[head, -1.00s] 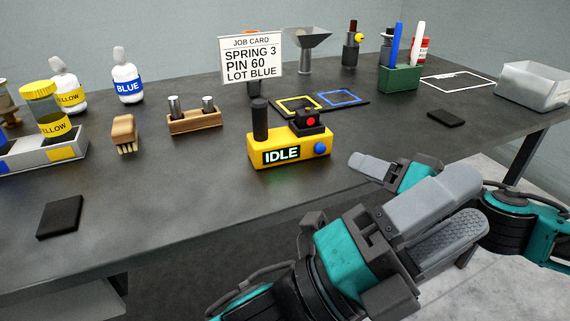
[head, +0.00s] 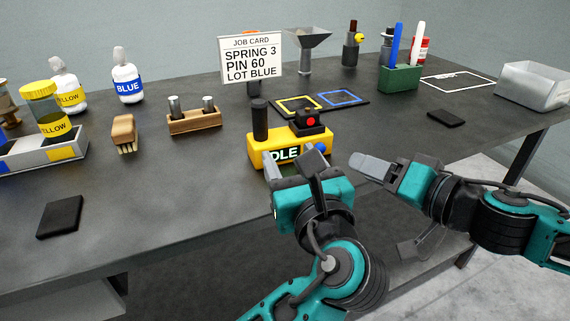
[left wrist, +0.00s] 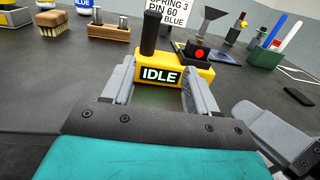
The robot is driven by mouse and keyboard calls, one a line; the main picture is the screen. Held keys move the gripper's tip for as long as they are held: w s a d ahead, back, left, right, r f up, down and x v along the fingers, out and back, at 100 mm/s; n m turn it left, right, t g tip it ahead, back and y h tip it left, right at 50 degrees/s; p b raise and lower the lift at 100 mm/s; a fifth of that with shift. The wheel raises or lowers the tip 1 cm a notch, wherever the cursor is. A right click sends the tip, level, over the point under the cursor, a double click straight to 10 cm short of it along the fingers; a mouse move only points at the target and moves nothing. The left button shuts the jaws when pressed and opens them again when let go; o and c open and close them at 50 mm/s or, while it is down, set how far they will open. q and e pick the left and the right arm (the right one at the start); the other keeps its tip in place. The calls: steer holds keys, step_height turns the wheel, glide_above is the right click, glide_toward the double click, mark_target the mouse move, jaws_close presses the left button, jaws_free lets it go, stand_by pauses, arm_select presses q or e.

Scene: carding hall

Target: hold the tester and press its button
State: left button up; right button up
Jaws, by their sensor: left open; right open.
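The tester (head: 259,150) is a yellow box standing on the table, with a black upright post, a red button on a black block (head: 310,123) and a blue button on its front. Its screen reads IDLE in the left wrist view (left wrist: 160,77). My left gripper (head: 290,172) is open right in front of the tester and partly covers its front. In the left wrist view its two fingers point at the tester, either side of the screen; I cannot tell whether they touch it. My right gripper (head: 365,167) is open and empty, to the right of the tester.
A job card (head: 251,58) stands behind the tester, with a dark mat (head: 355,107) with yellow and blue frames. A wooden block with pins (head: 194,123), a brush (head: 124,132) and bottles are to the left. A dark pad (head: 60,217) lies front left. A grey bin (head: 535,88) stands far right.

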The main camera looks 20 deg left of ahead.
mark_target(263, 130)
arm_select(q)
steer(key=shift+s+a+f+g+y, duration=0.15)
steer(key=shift+a+g+y, duration=0.35)
steer(key=x, duration=1.2)
steer(key=shift+a+f, duration=0.1)
steer(key=shift+a, duration=0.1)
jaws_close()
stand_by(0.5)
arm_select(e)
jaws_close()
stand_by(1.6)
